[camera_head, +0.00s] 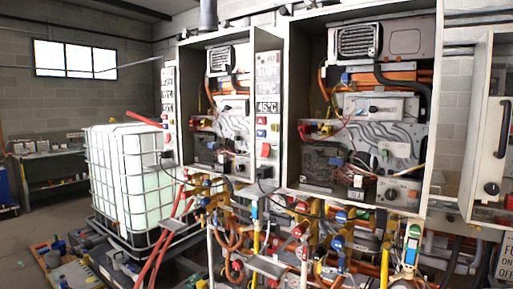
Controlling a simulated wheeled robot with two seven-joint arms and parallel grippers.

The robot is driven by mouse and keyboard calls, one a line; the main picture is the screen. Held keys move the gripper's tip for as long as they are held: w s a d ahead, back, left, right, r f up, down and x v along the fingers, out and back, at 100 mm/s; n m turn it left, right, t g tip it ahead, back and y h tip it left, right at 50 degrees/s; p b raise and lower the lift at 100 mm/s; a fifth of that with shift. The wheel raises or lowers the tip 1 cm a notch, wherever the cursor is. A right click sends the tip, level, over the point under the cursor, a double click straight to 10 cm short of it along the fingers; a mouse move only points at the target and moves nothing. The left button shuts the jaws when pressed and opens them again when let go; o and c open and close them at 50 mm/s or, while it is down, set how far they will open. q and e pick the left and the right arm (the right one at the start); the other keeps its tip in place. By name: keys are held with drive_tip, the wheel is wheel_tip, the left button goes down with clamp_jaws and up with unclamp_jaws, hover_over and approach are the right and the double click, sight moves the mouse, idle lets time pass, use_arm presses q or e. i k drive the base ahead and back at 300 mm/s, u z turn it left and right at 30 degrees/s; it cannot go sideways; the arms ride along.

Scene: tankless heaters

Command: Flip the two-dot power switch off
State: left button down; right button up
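Two open heater cabinets hang side by side, the left cabinet (218,115) and the larger right cabinet (362,110). A light panel with a temperature display (267,104) runs along the strip between them. It carries a red switch-like piece (265,150) near its lower end. A similar panel (168,90) stands on the left cabinet's left side. Dot marks are too small to make out, so I cannot tell which part is the two-dot power switch or how it is set. Neither of my grippers is in view.
A caged white tank (133,180) stands left of the cabinets. Pipes and coloured valves (305,230) crowd the space below them. Another cabinet (490,130) is at the right edge. A workbench (50,160) stands at the back left; some floor beside the tank is open.

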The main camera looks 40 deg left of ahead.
sight(265, 153)
drive_tip(key=k, duration=0.5)
drive_tip(key=u, duration=2.05)
drive_tip(key=i, duration=1.2)
drive_tip(key=z, duration=1.95)
